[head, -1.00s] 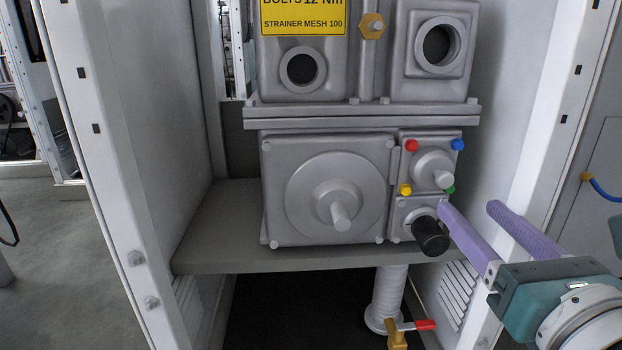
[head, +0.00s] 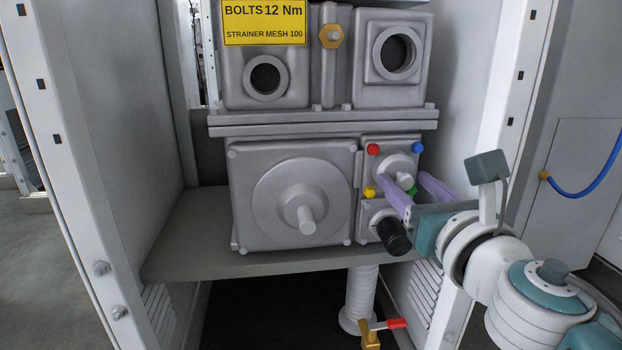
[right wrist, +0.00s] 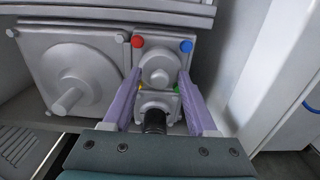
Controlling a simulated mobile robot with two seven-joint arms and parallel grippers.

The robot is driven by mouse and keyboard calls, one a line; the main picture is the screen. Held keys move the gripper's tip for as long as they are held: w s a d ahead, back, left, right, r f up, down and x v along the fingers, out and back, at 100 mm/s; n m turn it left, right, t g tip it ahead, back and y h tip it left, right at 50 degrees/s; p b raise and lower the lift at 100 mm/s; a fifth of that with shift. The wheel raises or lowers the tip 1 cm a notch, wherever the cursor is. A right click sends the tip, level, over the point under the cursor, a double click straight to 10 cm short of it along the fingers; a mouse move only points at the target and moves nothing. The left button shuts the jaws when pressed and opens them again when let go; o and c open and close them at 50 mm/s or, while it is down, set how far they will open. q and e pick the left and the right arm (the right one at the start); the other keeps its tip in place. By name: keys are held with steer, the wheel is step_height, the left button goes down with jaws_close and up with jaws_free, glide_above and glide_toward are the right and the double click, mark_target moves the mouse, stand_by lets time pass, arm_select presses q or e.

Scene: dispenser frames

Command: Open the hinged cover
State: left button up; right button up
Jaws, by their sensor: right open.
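The dispenser's lower front has a large square cover (head: 275,188) with a round boss and projecting peg (head: 307,220). To its right is a small cover (head: 392,163) with a round knob (head: 404,180) and red, blue, yellow and green corner caps. Which one is hinged I cannot tell for certain. Below it a black cylindrical knob (head: 393,236) sticks out. My right gripper (head: 403,178) is open, its purple fingers pointing at the small cover. In the right wrist view, the fingertips (right wrist: 160,74) lie either side of the small cover's knob; contact cannot be told. My left gripper is out of view.
A grey shelf (head: 190,252) carries the dispenser. White cabinet posts stand close on both sides, the right one (head: 508,110) near my right arm. Below hang a ribbed white pipe (head: 361,298) and a red-handled valve (head: 383,326).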

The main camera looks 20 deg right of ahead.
jaws_close()
stand_by(1.3)
